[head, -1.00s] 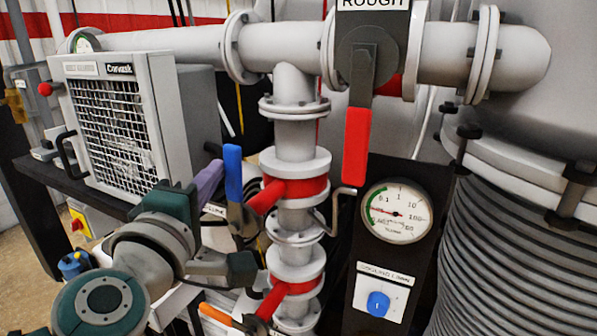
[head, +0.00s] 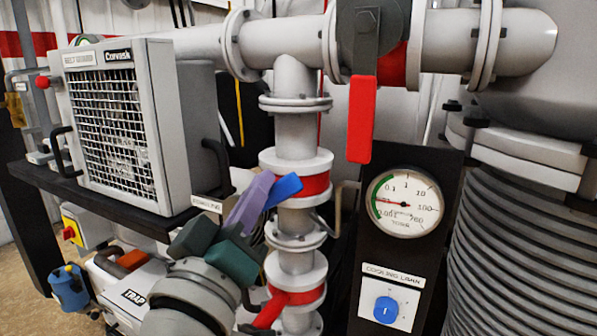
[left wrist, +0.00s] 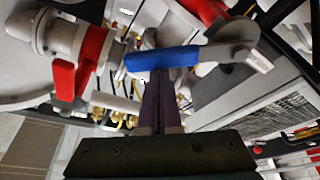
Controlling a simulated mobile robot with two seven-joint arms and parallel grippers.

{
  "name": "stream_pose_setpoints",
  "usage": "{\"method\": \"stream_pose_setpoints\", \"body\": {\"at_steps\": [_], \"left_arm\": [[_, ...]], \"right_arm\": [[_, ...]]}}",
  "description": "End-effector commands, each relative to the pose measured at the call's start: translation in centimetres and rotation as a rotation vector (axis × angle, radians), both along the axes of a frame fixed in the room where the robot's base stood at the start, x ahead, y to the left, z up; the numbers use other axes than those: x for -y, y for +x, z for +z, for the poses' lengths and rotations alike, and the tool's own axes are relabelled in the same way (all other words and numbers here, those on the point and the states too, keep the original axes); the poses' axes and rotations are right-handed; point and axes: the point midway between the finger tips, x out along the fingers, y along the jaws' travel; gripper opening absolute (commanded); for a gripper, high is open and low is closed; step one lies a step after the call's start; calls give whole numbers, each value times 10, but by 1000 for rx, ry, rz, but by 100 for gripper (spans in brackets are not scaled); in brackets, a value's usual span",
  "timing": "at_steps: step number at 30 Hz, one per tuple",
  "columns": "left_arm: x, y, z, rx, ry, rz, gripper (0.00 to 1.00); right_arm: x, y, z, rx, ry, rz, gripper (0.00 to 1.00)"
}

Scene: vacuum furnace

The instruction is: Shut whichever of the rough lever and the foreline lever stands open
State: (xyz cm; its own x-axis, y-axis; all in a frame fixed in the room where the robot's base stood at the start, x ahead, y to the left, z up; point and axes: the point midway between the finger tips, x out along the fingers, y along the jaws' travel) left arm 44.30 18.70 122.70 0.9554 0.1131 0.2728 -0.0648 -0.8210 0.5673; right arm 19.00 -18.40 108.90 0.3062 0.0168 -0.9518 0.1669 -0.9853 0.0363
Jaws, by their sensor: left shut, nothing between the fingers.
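The rough lever (head: 361,118) has a red handle hanging straight down, crosswise to its horizontal pipe (head: 300,40). A blue-handled lever (head: 284,190), apparently the foreline lever by the small partly hidden label (head: 206,203), leans to the right in front of the vertical pipe. My left gripper (head: 262,184), with purple fingers, is shut and empty, its tips against or very close to the blue handle. In the left wrist view the blue handle (left wrist: 162,58) lies across just beyond my fingertips (left wrist: 160,74). The blue lever's pivot is hidden by the gripper in the head view. My right gripper is not in view.
A red lever (head: 270,308) sits low on the vertical pipe. A gauge (head: 405,204) and a blue knob (head: 386,309) are on the black panel at right. A grey caged box (head: 115,125) stands on a black shelf at left. Ribbed bellows (head: 510,250) fill the right.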

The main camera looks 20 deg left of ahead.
Motion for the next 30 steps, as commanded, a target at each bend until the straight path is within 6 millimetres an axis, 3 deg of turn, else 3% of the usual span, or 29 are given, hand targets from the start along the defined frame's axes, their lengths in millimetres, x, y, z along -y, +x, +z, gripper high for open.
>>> {"method": "stream_pose_setpoints", "body": {"at_steps": [15, 30], "left_arm": [[23, -2, -38, 34, 452, -1, 0], [28, -2, -52, 50, 642, 0, 0]], "right_arm": [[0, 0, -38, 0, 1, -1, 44], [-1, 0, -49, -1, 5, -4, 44]]}}
